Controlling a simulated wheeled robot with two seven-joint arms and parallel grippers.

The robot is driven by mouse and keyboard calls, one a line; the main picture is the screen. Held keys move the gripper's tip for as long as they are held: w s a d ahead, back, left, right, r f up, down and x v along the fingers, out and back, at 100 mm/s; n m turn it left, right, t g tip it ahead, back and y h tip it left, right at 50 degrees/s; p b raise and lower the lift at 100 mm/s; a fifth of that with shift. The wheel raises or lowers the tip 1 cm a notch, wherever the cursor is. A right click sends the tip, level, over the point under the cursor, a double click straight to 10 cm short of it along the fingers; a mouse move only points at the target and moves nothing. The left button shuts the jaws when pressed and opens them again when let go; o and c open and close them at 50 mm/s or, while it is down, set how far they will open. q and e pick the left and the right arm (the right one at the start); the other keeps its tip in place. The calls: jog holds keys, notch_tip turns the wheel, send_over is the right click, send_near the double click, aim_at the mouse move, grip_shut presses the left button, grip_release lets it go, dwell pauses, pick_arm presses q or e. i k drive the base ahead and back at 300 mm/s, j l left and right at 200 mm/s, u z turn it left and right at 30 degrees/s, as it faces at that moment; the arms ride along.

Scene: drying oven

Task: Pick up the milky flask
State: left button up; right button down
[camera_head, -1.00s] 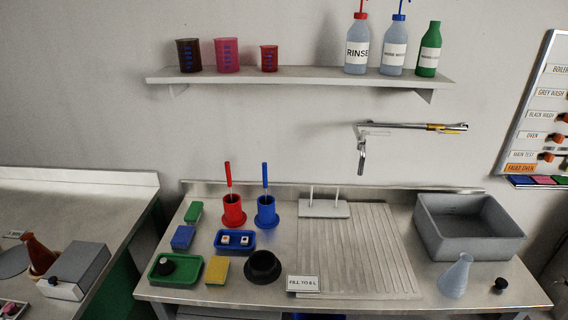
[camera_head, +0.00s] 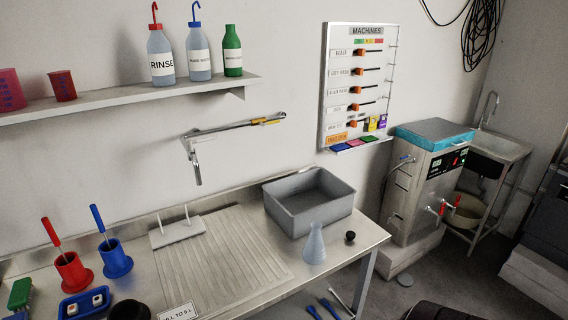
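The milky flask (camera_head: 315,246) is a pale, translucent conical flask. It stands upright on the steel bench (camera_head: 349,262) near its front right edge, in front of the grey basin. A small black stopper (camera_head: 350,236) lies on the bench just to its right, apart from it. Neither of my grippers shows in the head view.
The grey basin (camera_head: 298,212) stands right behind the flask. A ribbed drainboard (camera_head: 220,258) lies to the left, with red (camera_head: 71,271) and blue (camera_head: 115,259) holders beyond it. A machine with a blue top (camera_head: 428,165) stands right of the bench, with floor between.

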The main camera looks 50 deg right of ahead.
aim_at(314, 252)
jog(key=z, duration=1.75)
jog(key=i+j+u, duration=0.35)
jog(key=i, duration=0.15)
jog(key=i+u, duration=0.3)
jog(key=i, duration=0.25)
jog(key=l+z, duration=0.15)
jog(key=z, duration=0.35)
jog(key=l+z, duration=0.15)
jog(key=z, duration=0.35)
jog(key=i+j, duration=0.05)
